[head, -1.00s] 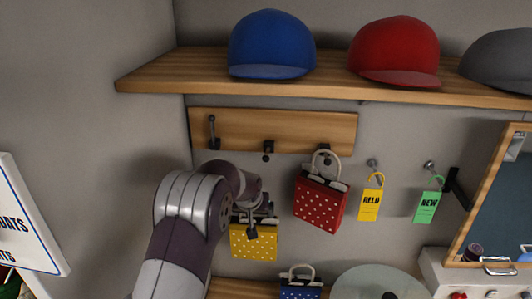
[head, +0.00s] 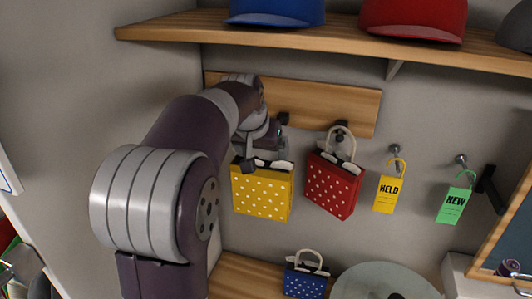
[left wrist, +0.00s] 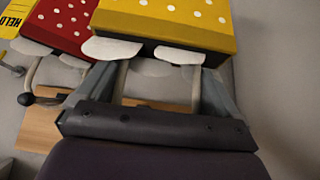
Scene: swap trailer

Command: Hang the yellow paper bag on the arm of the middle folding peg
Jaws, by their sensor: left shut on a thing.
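The yellow paper bag (head: 262,192) with white dots hangs from my left gripper (head: 264,156), which is shut on its handle just under the wooden peg board (head: 350,105). The middle peg (head: 283,119) shows as a dark piece right by the gripper; whether the handle touches it is hidden. The left peg is behind my arm. In the left wrist view the yellow bag (left wrist: 175,20) lies past the fingertips (left wrist: 150,72), with its pale handle between the fingers. My right gripper is not in view.
A red dotted bag (head: 334,185) hangs on the right peg (head: 341,131), close beside the yellow bag. Yellow (head: 388,192) and green (head: 455,204) tags hang further right. A shelf (head: 350,45) with caps is above. A blue bag (head: 305,277) stands below.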

